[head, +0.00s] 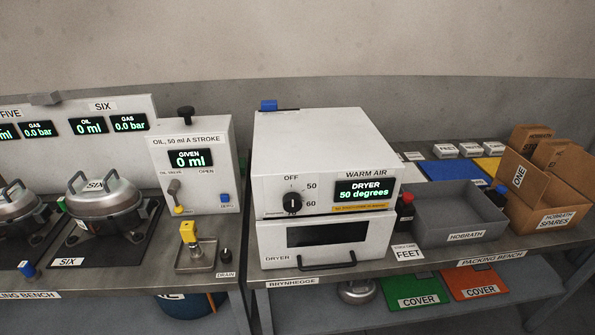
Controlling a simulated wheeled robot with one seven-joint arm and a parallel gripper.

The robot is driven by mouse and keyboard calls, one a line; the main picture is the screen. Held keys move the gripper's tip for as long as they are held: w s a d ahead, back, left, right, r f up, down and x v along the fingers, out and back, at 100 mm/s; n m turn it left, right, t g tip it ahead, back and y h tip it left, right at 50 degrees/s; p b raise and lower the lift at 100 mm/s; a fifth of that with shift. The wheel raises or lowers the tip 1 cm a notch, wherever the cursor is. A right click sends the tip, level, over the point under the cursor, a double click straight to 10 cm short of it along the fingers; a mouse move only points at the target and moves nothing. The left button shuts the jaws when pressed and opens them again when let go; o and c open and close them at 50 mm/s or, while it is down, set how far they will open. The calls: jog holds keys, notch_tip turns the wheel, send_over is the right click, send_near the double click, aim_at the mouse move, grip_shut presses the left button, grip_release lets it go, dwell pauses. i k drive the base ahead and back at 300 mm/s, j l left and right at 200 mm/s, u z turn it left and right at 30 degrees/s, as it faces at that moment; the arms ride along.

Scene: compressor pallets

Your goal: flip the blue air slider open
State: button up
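A small blue block (268,105) stands up at the back left of the top of the white dryer (310,140). It looks like the blue air slider, but no label on it can be read and I cannot tell its position. The dryer's front is marked WARM AIR, and its display (364,190) reads DRYER 50 degrees. A black knob (292,203) sits among the marks OFF, 50 and 60. The drawer below, with a black handle (327,262), looks shut. My gripper is not in view.
Left of the dryer stand the oil box (205,145), with a blue ZERO button (225,198), and a yellow-topped fixture (190,235). Right are a grey bin (465,222) and a cardboard spares box (545,200). The space above the dryer is clear.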

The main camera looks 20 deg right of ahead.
aim_at(270, 105)
jog(key=i+j, duration=0.15)
jog(key=i, duration=0.25)
jog(key=i+j+u, duration=0.1)
jog(key=i, duration=0.25)
jog(key=i+j, duration=0.25)
jog(key=i, duration=0.15)
jog(key=u, duration=0.05)
